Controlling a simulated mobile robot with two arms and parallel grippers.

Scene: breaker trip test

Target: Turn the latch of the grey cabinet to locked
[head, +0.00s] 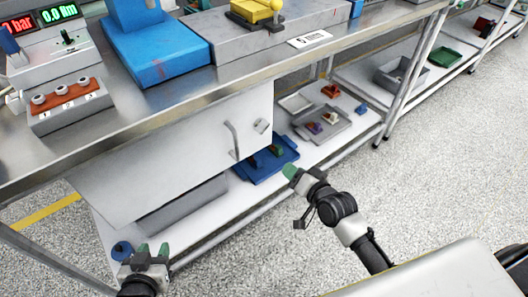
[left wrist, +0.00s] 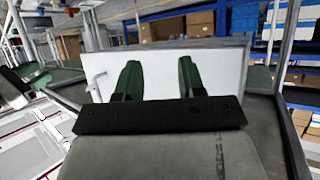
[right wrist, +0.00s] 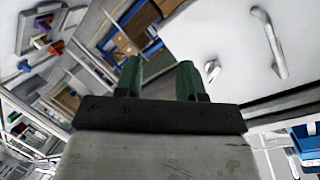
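The pale grey cabinet (head: 165,160) hangs under the workbench, its front showing a bar handle (head: 232,140). The small latch (head: 261,125) is right of the handle; its setting is too small to tell. In the right wrist view, the handle (right wrist: 270,40) and latch (right wrist: 211,71) show beyond my fingers. My right gripper (head: 290,172) is open and empty, apart from the cabinet, below and right of the latch in the head view. My left gripper (head: 153,250) is open and empty, low near the shelf's front. The left wrist view shows a pale panel (left wrist: 150,70) beyond its fingers.
The steel workbench (head: 130,118) overhangs the cabinet and carries a blue device (head: 150,45) and a switch box (head: 70,105). The lower shelf holds a blue tray (head: 262,168), a grey tray (head: 330,128) and a grey box (head: 185,205). The floor (head: 440,175) at right is clear.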

